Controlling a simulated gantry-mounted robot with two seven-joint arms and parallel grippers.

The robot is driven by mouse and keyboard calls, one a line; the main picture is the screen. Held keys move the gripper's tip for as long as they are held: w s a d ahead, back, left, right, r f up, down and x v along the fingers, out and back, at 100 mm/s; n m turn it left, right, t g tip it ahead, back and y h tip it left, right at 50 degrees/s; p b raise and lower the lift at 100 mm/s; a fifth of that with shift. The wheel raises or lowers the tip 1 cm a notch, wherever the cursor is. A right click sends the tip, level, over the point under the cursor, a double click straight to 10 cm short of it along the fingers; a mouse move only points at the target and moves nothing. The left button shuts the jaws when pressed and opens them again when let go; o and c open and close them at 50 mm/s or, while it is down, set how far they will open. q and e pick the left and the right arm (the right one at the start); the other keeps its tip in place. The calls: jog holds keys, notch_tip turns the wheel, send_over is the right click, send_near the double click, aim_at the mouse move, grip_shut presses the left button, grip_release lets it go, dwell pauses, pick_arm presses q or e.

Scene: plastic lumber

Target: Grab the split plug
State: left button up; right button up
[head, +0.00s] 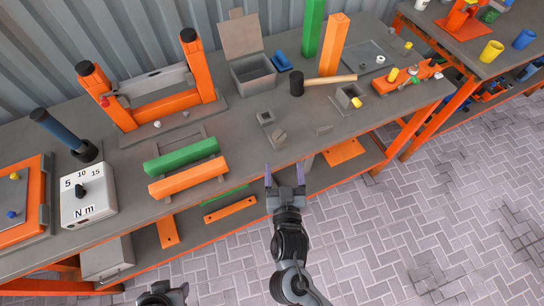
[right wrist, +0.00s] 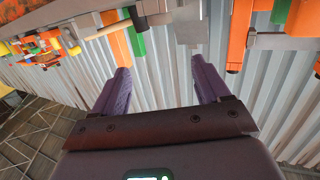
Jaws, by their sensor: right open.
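No part is labelled as the split plug. The likeliest candidate is a small grey angular piece (head: 279,135) near the table's front edge, beside a small grey square block with a hole (head: 265,117). Another small grey wedge-like piece (head: 323,130) lies to its right. My right gripper (head: 283,170) is open and empty, just in front of the table edge, its fingers pointing toward the table. Its two purple fingers also show apart in the right wrist view (right wrist: 160,65). A dark part of what looks like my left gripper (head: 163,293) shows at the bottom edge; its fingers cannot be made out.
Green (head: 181,156) and orange (head: 188,178) bars lie left of the small parts. An open grey box (head: 253,75), a mallet (head: 297,83) and a grey socket block (head: 347,97) with a yellow piece stand behind. An orange-framed fixture (head: 150,100) stands at the back left.

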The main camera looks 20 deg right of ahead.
aim_at(280, 141)
jog(key=w+f+b, duration=0.1)
jog(key=w, duration=0.1)
jog(key=w+d+f+b, duration=0.1)
jog(key=w+f+b, duration=0.1)
jog(key=w+b, duration=0.1)
jog(key=shift+w+d+f, duration=0.1)
jog(key=shift+w+d, duration=0.1)
jog(key=shift+w, duration=0.1)
jog(key=shift+w+d, duration=0.2)
jog(key=shift+w, duration=0.3)
jog(key=shift+w+d+f+b, duration=0.1)
jog(key=shift+w+f+b, duration=0.05)
jog(key=shift+w+b, duration=0.3)
jog(key=b+x, duration=0.1)
jog(key=x, duration=0.3)
jog(key=shift+w, duration=0.15)
pick_arm(q)
notch_tip(280, 141, down, 8)
jog(key=shift+d, duration=0.45)
jog(key=shift+r, duration=0.1)
pick_arm(e)
jog(key=shift+c, duration=0.3)
jog(key=c, duration=1.1)
